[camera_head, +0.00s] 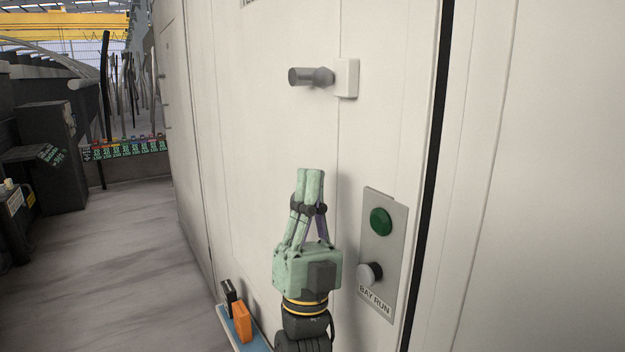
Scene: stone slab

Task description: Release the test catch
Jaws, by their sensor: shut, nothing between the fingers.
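A grey lever handle (312,77) on a white mounting block (346,78) sticks out to the left from the pale cabinet front; it may be the test catch, but no readable label on it says so. My gripper (311,172) is shut and empty, its fingers pointing up, below the lever and apart from it in the picture. A grey control plate (394,239) to the right of my gripper carries a green round button (380,221), a grey knob (369,274) and the label "BAY RUN". The depth between my fingers and the cabinet is hard to tell.
A blue-edged shelf (229,331) at the bottom holds an orange block (242,322) and a black item (229,297). A dark vertical gap (431,170) runs down the right of the panel. Open grey floor (130,260) lies at left, with dark machinery beyond.

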